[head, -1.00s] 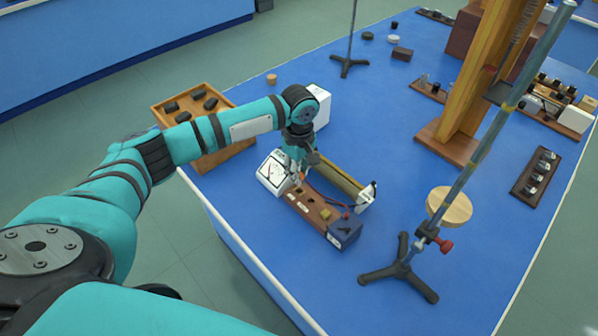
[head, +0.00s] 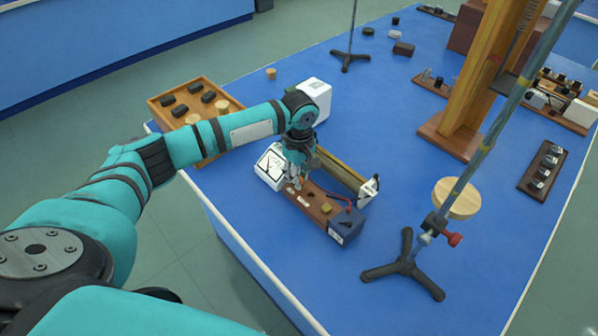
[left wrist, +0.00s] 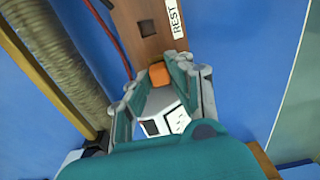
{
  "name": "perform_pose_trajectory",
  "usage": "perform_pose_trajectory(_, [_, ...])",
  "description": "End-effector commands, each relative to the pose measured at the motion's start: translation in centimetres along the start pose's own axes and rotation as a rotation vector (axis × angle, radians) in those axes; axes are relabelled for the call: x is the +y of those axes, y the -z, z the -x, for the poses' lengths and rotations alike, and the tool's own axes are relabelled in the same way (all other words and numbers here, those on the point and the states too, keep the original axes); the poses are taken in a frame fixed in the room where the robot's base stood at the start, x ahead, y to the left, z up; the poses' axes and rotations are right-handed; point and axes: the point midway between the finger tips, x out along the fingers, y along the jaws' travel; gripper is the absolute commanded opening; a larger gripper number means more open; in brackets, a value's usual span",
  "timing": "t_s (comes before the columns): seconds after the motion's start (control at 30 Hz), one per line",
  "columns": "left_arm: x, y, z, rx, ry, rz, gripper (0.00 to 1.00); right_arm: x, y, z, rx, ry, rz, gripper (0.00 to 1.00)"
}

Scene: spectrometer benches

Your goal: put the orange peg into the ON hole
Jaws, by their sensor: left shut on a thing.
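My left gripper (head: 297,183) is shut on the orange peg (left wrist: 158,75), which shows between the fingertips in the left wrist view. In the head view the gripper points down over the brown wooden board (head: 316,205), at the end near the white meter (head: 269,167). A square dark hole (left wrist: 147,28) shows in the board beside a label reading REST (left wrist: 173,18). The peg's lower end is hidden, so I cannot tell whether it touches the board or enters a hole. I cannot make out an ON label. My right gripper is not in view.
A long coil (head: 340,172) lies close behind the board, and a dark blue block (head: 346,225) sits at its right end. A red wire (head: 336,196) runs near them. A tripod stand (head: 404,268) is at right. A wooden tray (head: 152,107) is at left.

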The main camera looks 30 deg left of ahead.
Motion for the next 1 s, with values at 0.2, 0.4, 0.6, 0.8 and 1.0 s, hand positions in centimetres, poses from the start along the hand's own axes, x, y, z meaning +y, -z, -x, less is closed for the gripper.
perform_pose_trajectory(0.2, [0.0,0.0,-0.3,0.0,0.0,0.0,0.0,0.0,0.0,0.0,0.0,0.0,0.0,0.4])
perform_pose_trajectory(0.4, [0.0,0.0,-0.3,0.0,0.0,0.0,0.24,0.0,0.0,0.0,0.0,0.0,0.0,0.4])
perform_pose_trajectory(0.6, [0.0,0.0,-0.3,0.0,0.0,0.0,0.46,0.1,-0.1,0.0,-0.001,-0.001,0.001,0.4])
perform_pose_trajectory(0.8, [0.0,0.0,-0.3,0.0,0.0,-0.001,0.46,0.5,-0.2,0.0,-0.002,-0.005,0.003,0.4])
perform_pose_trajectory(1.0, [0.1,0.0,1.2,0.0,-0.003,-0.001,0.46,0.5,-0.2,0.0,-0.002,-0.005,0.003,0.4])
